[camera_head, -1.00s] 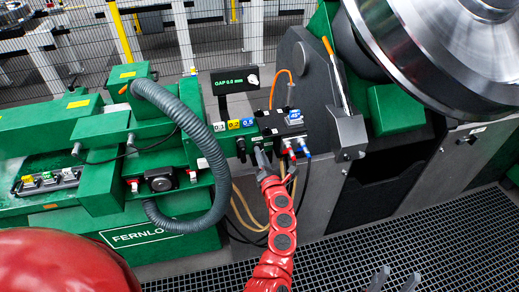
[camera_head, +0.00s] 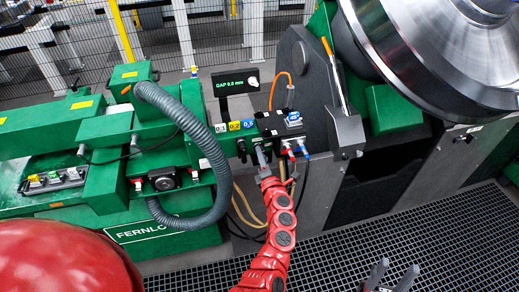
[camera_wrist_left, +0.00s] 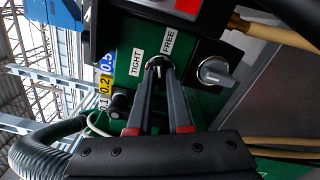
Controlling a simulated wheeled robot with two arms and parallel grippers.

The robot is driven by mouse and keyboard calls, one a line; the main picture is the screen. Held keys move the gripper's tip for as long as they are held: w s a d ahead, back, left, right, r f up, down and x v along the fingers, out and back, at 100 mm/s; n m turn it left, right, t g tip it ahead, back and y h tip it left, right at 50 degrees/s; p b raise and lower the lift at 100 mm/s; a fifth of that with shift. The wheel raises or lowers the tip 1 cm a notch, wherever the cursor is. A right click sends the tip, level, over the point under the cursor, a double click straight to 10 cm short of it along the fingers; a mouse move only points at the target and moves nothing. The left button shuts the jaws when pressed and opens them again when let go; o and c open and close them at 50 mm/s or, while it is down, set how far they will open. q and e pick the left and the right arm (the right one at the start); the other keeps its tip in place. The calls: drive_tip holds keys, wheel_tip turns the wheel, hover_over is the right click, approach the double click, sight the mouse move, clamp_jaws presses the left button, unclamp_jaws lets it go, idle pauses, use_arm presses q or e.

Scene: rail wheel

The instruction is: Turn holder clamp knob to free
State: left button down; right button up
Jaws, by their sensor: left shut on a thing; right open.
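The clamp knob (camera_wrist_left: 157,64) is small and dark with a pale mark, on a green panel beside the labels TIGHT (camera_wrist_left: 136,62) and FREE (camera_wrist_left: 168,42). My left gripper (camera_wrist_left: 159,72) is shut on it, with the fingertips covering most of it. In the head view my left gripper (camera_head: 260,153) reaches the front of the green machine, right of the tags 0.1, 0.2 and 0.5, and hides the knob. My right gripper (camera_head: 390,274) is open and empty at the bottom edge, above the floor grating.
A grey rotary knob (camera_wrist_left: 214,73) sits close right of the fingers. Hoses (camera_head: 242,208) hang beside my left arm. A display (camera_head: 235,81) reads GAP 0.0 mm. A large steel wheel (camera_head: 440,60) stands at upper right. The grating (camera_head: 420,235) at front right is clear.

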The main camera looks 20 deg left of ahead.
use_arm(q)
drive_tip(key=shift+r+m+p, duration=0.1)
drive_tip(key=shift+m+p, duration=1.8)
drive_tip(key=shift+m, duration=0.1)
drive_tip(key=c, duration=1.3)
unclamp_jaws()
drive_tip(key=o, duration=0.6)
drive_tip(key=shift+s+d, duration=0.1)
drive_tip(key=v, duration=0.6)
drive_tip(key=shift+s+d, duration=0.2)
drive_tip(key=shift+s, duration=0.1)
